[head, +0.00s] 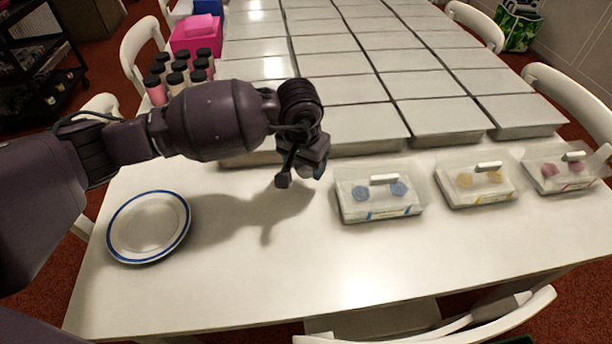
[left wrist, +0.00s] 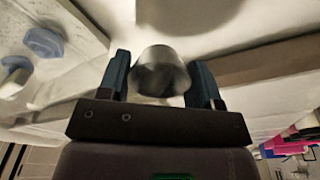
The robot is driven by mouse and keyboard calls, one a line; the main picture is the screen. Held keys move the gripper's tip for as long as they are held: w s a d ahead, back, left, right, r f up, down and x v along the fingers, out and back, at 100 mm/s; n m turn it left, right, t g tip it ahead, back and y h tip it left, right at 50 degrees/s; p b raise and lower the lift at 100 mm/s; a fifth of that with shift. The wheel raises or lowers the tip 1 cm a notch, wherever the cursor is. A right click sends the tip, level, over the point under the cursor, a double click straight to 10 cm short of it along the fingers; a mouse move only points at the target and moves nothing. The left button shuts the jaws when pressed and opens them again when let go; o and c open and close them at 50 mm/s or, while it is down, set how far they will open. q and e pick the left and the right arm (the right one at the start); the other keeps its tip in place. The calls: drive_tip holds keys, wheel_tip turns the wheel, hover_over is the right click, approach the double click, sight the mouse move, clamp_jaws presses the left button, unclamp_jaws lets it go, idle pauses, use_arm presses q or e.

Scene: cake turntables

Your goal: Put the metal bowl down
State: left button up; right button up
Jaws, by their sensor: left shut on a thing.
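The metal bowl (left wrist: 160,72), small and grey, shows in the left wrist view between the two fingers of my left gripper. My left gripper (head: 302,172) is shut on it, over the white table left of the nearest clear box. In the head view the gripper hides most or all of the bowl. Shadows of my arm and gripper fall on the table below and to the left. I cannot tell exactly how high the bowl is. My right gripper is in neither view.
A white plate with a blue rim (head: 112,232) lies at the left. Clear lidded boxes (head: 380,209) stand in a row at the right. Large pale slabs (head: 370,122) fill the back. Several dark-capped jars (head: 157,92) stand back left. The front middle of the table is clear.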

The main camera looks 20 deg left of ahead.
sight(305, 186)
use_arm(q)
drive_tip(key=shift+f+b, duration=0.35)
drive_tip(key=shift+f, duration=1.85)
drive_tip(key=shift+f, duration=0.15)
drive_tip(key=o, duration=0.9)
